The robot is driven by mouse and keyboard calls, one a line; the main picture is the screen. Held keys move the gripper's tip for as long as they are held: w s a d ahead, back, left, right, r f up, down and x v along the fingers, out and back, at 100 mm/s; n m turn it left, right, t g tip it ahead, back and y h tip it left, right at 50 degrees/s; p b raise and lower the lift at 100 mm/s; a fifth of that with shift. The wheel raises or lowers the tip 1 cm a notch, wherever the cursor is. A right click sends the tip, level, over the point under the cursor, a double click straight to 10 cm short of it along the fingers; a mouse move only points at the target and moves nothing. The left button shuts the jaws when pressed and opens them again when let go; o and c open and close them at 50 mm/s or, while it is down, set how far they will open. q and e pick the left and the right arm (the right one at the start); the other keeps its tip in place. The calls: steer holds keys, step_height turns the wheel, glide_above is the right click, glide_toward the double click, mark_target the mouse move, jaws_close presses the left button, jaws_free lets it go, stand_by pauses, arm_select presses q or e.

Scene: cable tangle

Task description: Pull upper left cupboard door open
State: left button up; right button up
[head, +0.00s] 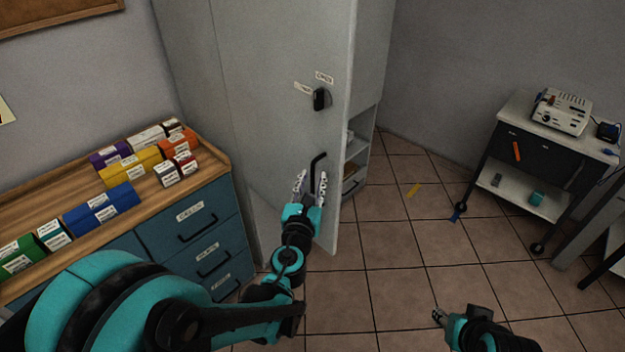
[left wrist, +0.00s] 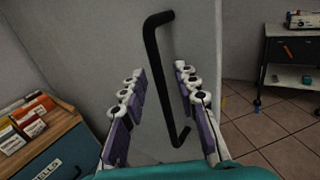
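The tall grey cupboard door (head: 275,75) fills the middle of the head view and also shows in the left wrist view (left wrist: 95,45). Its right edge stands out from the cupboard, with shelves visible beyond it. A black bar handle (head: 319,158) is on the door near that edge; it also shows in the left wrist view (left wrist: 158,70). My left gripper (head: 312,178) is open at the handle, with the bar between its spread fingers (left wrist: 160,85). Contact cannot be told. My right gripper (head: 439,315) is low in the head view, away from the door; its finger gap is unclear.
A blue drawer unit (head: 190,225) with a wooden top and several coloured boxes stands left of the door. Open shelves (head: 357,165) show behind the door edge. A black-and-white trolley (head: 510,150) stands at right. Tiled floor (head: 400,240) between is mostly clear.

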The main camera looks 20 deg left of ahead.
arm_select(q)
steer(key=s+d, duration=0.1)
steer(key=s, duration=1)
steer(key=shift+s+d, duration=0.15)
steer(key=s+a+f+n+g+y, duration=0.1)
steer(key=a+f+n+g, duration=0.2)
steer(key=n, duration=0.7)
steer(key=s+a+f+n+g+y, duration=0.1)
steer(key=a+f+n+g+y, duration=0.2)
steer(key=n, duration=0.6)
steer(key=s+d+f+n+g+h, duration=0.2)
steer(key=s+d+n+g+h, duration=0.2)
steer(key=s+n, duration=0.4)
steer(key=d+n+h, duration=0.1)
steer(key=n+h, duration=0.1)
steer(key=n, duration=0.5)
steer(key=shift+s+d+n+g, duration=0.25)
steer(key=shift+d+n+g, duration=0.05)
steer(key=shift+d+g, duration=0.1)
